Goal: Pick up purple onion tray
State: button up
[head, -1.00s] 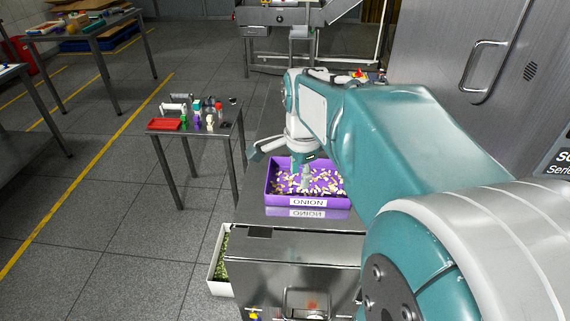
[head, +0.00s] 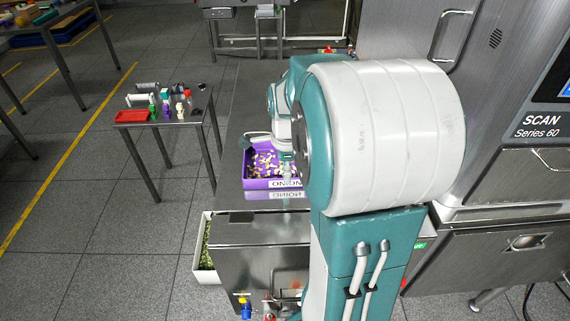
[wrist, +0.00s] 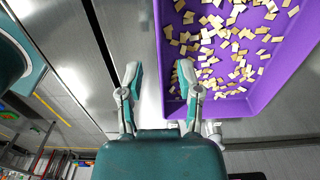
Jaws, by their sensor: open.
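The purple onion tray (head: 255,184) sits on the steel counter, filled with pale chopped pieces, its "ONION" label facing me. My arm hides its right part in the head view. In the wrist view the tray (wrist: 260,103) fills the upper right, with its near side wall running up the middle. My gripper (wrist: 160,78) is open and empty. Its left finger is outside that wall and its right finger is over the tray's inside, so the fingers straddle the wall as seen from above. I cannot tell how far the fingertips are above the rim.
A white bin (head: 203,246) with green contents hangs at the counter's left side. A small side table (head: 165,118) with a red tray and several small items stands to the left. The scanner cabinet (head: 515,185) stands on the right. Open floor lies at left.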

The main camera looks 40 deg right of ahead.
jog(key=shift+f, duration=1.35)
grip_shut()
jog(key=shift+r, duration=0.1)
